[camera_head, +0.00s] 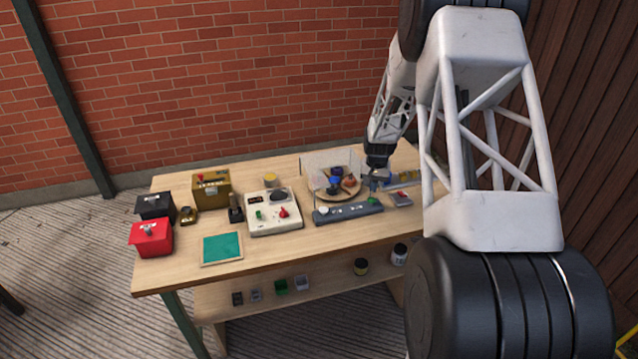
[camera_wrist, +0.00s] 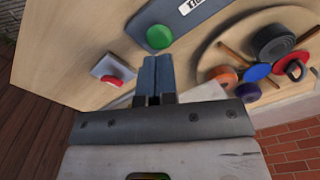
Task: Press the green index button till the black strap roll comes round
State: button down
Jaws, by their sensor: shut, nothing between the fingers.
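The green button (camera_wrist: 158,37) sits at one end of a grey index panel (camera_wrist: 172,20). In the head view the green button (camera_head: 373,200) is at the panel's right end. My gripper (camera_wrist: 154,62) has its blue-grey fingers together with nothing between them. Its tips appear just below the button in the wrist view; I cannot tell whether they touch it. In the head view my gripper (camera_head: 374,180) is just behind the panel's right end. A black strap roll (camera_wrist: 273,42) lies on the round wooden turntable (camera_head: 345,196), on the side toward the panel.
Orange (camera_wrist: 222,75), blue (camera_wrist: 257,72), purple (camera_wrist: 246,91) and red (camera_wrist: 290,68) pieces share the turntable, split by wooden dividers. A clear guard (camera_head: 318,162) stands around it. A red button (camera_wrist: 110,80) on a plate is beside the panel. A control box (camera_head: 273,212) stands further left.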

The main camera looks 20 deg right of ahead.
jog(key=shift+r, duration=0.55)
dwell(1.8)
jog(key=shift+r, duration=0.1)
dwell(2.3)
jog(key=shift+s+a+r, duration=0.1)
jog(key=shift+a+r, duration=0.1)
jog(key=s+a+r+n+t, duration=0.1)
jog(key=s+a+r, duration=0.75)
jog(key=r, duration=0.35)
jog(key=s+a+r+n, duration=0.2)
jog(key=s+a+r, duration=0.5)
jog(key=s+r, duration=0.35)
jog(key=s+a+r+n, duration=0.1)
jog(key=s+a+r, duration=0.1)
jog(key=s, duration=0.7)
jog(key=s+a+r+n+t, duration=0.1)
jog(key=s+a, duration=0.3)
jog(key=s, duration=0.6)
jog(key=s+a+r, duration=0.3)
jog(key=s+a, duration=0.1)
jog(key=s, duration=0.5)
jog(key=shift+s+r+n+t, duration=0.15)
jog(key=shift+s+n+t, duration=0.15)
jog(key=shift+s+n, duration=0.1)
